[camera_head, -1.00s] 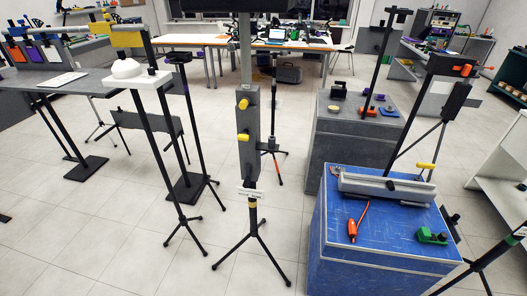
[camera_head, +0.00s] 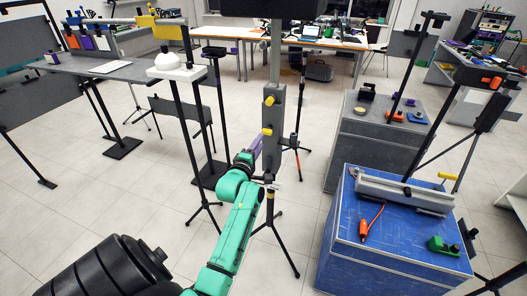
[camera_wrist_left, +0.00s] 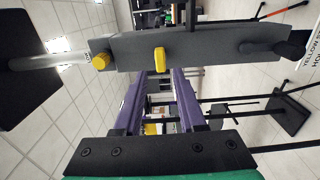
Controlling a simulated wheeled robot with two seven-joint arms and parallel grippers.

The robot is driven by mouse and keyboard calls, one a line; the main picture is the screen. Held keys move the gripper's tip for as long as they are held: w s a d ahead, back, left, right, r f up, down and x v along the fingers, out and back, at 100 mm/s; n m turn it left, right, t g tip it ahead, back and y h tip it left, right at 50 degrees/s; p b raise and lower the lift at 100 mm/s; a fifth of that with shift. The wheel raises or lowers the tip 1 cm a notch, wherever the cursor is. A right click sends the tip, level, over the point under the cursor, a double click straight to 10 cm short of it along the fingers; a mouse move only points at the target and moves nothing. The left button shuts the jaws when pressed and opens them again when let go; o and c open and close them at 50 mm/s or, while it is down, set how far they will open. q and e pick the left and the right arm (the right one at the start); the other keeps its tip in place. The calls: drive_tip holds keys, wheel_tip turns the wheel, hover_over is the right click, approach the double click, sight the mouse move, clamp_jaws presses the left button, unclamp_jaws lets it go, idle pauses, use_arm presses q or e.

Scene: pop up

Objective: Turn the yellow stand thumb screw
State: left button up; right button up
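The stand is an upright grey block (camera_head: 272,150) on a pole with black tripod legs. It carries an upper yellow thumb screw (camera_head: 269,101) and a lower yellow thumb screw (camera_head: 267,132). In the left wrist view the block (camera_wrist_left: 215,45) lies sideways, with one screw (camera_wrist_left: 101,61) at left and the other (camera_wrist_left: 160,59) near the middle. My left gripper (camera_head: 250,156) has purple fingers close to the lower screw. In the left wrist view my gripper (camera_wrist_left: 157,78) is open, its fingertips apart with the middle screw just beyond the gap. Contact cannot be told. My right gripper is out of view.
A blue-topped box (camera_head: 390,235) with a red-orange tool (camera_head: 364,230) stands at right. A grey cabinet (camera_head: 375,150) is behind it. A white piece on a stand (camera_head: 176,70) is at left. A label (camera_wrist_left: 312,50) shows beside the stand.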

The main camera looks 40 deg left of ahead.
sight(266, 134)
use_arm(q)
drive_tip(key=b+x, duration=0.2)
drive_tip(key=x, duration=0.2)
drive_tip(key=shift+w+a+f, duration=0.1)
drive_tip(key=shift+w, duration=0.3)
drive_tip(key=shift+w+a, duration=0.2)
drive_tip(key=shift+w, duration=0.25)
clamp_jaws()
drive_tip(key=m, duration=0.6)
drive_tip(key=shift+f+m, duration=0.1)
drive_tip(key=shift+m, duration=0.2)
drive_tip(key=m, duration=0.4)
drive_tip(key=shift+m, duration=0.4)
drive_tip(key=m, duration=0.6)
drive_tip(key=shift+m, duration=0.4)
drive_tip(key=shift+o, duration=1.2)
unclamp_jaws()
drive_tip(key=shift+s+d, duration=0.1)
